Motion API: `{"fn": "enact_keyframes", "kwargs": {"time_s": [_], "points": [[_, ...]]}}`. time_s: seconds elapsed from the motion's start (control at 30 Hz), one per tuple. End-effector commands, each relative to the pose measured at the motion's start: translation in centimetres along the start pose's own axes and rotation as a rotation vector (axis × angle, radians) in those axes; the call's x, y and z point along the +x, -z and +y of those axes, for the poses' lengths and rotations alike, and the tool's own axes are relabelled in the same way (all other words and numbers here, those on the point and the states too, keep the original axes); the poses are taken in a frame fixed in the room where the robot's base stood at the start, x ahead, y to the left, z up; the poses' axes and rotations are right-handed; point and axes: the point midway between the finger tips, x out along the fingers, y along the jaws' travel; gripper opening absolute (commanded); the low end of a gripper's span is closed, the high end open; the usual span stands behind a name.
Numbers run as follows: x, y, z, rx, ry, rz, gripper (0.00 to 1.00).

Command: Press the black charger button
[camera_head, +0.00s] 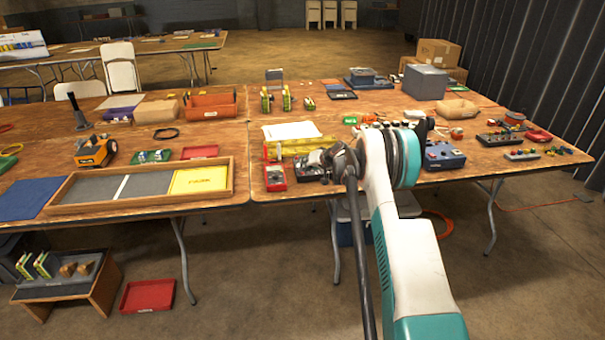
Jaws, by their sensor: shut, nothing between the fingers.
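A grey and black charger-like device (306,170) sits near the front edge of the right table, beside a red meter-like box. A black button on it is too small to make out. My gripper (325,158) is the dark end of my white and teal arm, shut and empty, at the right side of that device. It overlaps the device in this view, so I cannot tell whether they touch. The gripper and wrist hide part of the device and the table behind.
The red meter-like box (275,178) stands close on the left. A blue box (443,156) stands right of my arm. Yellow tools (305,146) and a white sheet (291,130) lie behind. A shallow wooden tray (140,203) lies on the left table.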

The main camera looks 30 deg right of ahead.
Motion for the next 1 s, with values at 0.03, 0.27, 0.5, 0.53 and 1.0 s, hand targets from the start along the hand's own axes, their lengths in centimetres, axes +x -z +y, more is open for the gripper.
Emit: {"fn": "enact_keyframes", "kwargs": {"time_s": [0.03,0.27,0.5,0.53,1.0], "points": [[-0.2,0.2,-0.2,0.000,0.000,0.000,0.00],[-0.5,0.4,-0.4,0.000,0.000,0.000,0.00],[-0.6,0.5,-0.5,0.000,0.000,0.001,0.00],[-0.7,0.6,-0.5,0.000,0.000,0.001,0.00],[-3.5,2.6,-2.5,0.001,0.000,0.001,0.00]]}}
